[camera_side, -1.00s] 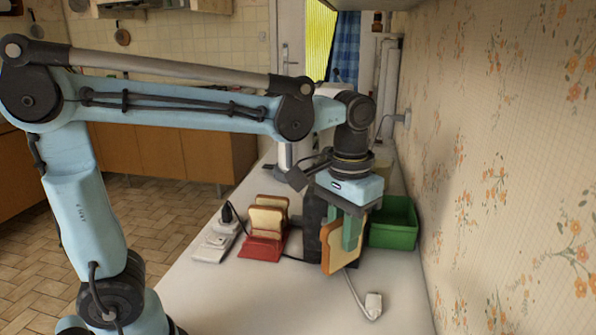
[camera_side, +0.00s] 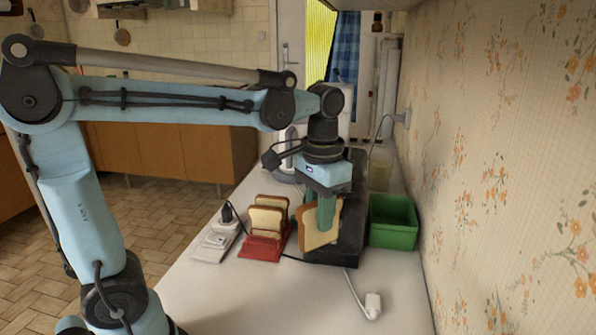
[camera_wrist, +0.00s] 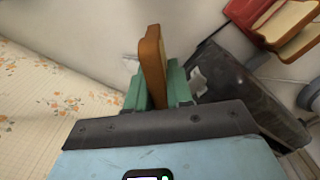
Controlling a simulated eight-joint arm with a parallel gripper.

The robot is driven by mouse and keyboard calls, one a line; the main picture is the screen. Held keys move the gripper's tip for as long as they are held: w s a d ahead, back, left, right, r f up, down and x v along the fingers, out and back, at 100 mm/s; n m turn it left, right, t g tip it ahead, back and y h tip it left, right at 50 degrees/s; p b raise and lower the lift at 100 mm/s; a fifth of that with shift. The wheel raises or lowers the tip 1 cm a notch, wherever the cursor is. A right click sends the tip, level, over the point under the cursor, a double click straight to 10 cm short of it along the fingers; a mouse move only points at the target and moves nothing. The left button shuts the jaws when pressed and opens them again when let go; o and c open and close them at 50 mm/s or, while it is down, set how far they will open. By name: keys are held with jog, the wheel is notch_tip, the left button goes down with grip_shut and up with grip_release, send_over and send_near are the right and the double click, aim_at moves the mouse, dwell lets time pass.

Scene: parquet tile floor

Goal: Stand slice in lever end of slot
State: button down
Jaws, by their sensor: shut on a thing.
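My gripper (camera_side: 326,215) is shut on a slice of bread (camera_side: 309,233) and holds it upright, its face towards the side camera. The black toaster (camera_side: 345,250) stands on the counter behind and below the slice in the side view. In the wrist view the slice (camera_wrist: 152,62) stands edge-on between my green fingers (camera_wrist: 157,88). There the dark toaster (camera_wrist: 236,80) lies to the right, apart from the slice. My gripper and the slice hide part of the toaster in the side view. I cannot make out the lever or the slot clearly.
A red rack (camera_side: 262,253) with bread slices stands left of the toaster. A white power strip (camera_side: 213,245) with a black plug lies further left. A green bin (camera_side: 393,235) stands at the right near the wall. A white plug (camera_side: 373,306) on a cord lies in front.

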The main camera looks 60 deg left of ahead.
jog(key=s+a+f+n, duration=0.1)
jog(key=a+n, duration=0.3)
jog(key=n, duration=0.9)
jog(key=s+a+f+n, duration=0.1)
jog(key=a+n, duration=0.3)
jog(key=n, duration=1)
jog(key=shift+s+f, duration=0.25)
jog(key=shift+f, duration=0.1)
jog(key=shift+a, duration=0.1)
jog(key=shift+s+a+f, duration=0.1)
jog(key=shift+a+f, duration=2.55)
jog(key=shift+a, duration=0.25)
jog(key=shift+s+a+f, duration=0.1)
jog(key=shift+a+f, duration=2.55)
jog(key=shift+a, duration=0.2)
jog(key=shift+f, duration=0.2)
